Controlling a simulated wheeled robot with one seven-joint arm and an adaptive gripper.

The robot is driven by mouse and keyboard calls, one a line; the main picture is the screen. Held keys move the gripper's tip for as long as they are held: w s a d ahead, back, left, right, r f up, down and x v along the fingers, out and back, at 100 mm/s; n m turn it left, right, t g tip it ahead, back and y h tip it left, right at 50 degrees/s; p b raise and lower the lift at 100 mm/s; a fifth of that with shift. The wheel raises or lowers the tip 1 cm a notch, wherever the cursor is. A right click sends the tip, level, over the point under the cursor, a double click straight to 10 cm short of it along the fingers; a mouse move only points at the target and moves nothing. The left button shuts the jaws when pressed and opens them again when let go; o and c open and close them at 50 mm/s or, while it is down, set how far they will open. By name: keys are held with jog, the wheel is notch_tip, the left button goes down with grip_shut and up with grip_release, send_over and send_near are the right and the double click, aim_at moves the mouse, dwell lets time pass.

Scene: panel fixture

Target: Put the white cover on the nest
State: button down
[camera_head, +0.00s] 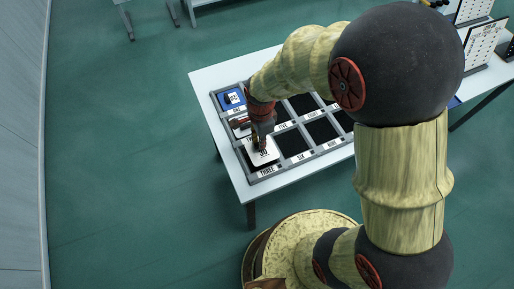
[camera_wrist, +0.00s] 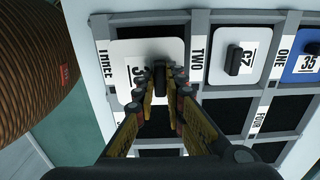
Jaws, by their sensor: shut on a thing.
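A white cover (camera_head: 263,152) with a black number sits over the compartment labelled THREE in the grid panel (camera_head: 253,180). In the wrist view the same cover (camera_wrist: 125,75) lies under my gripper, with the label THREE at its left. My gripper (camera_wrist: 160,75) is shut on the dark handle of this cover. The fingers hide part of the number. The cover looks larger than the cover beside it, and I cannot tell whether it rests on the panel or is slightly raised. In the head view my gripper (camera_head: 262,143) points down at it.
A second white cover (camera_wrist: 222,72) lies in compartment TWO, and a blue and white cover (camera_head: 232,98) lies in ONE. Several dark compartments stand empty. The panel lies on a white table (camera_head: 205,78). Racks (camera_head: 484,42) stand at the upper right.

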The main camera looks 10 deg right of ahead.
aim_at(257, 147)
jog(key=shift+a+f, duration=0.3)
jog(key=shift+f, duration=0.1)
jog(key=f+b, duration=0.1)
jog(key=f, duration=0.2)
jog(key=shift+w+a+f+b, duration=0.1)
jog(key=shift+a+f+b, duration=0.15)
jog(key=shift+b, duration=0.15)
jog(key=c, duration=1.8)
grip_release()
jog(key=shift+f, duration=0.1)
jog(key=shift+c, duration=0.2)
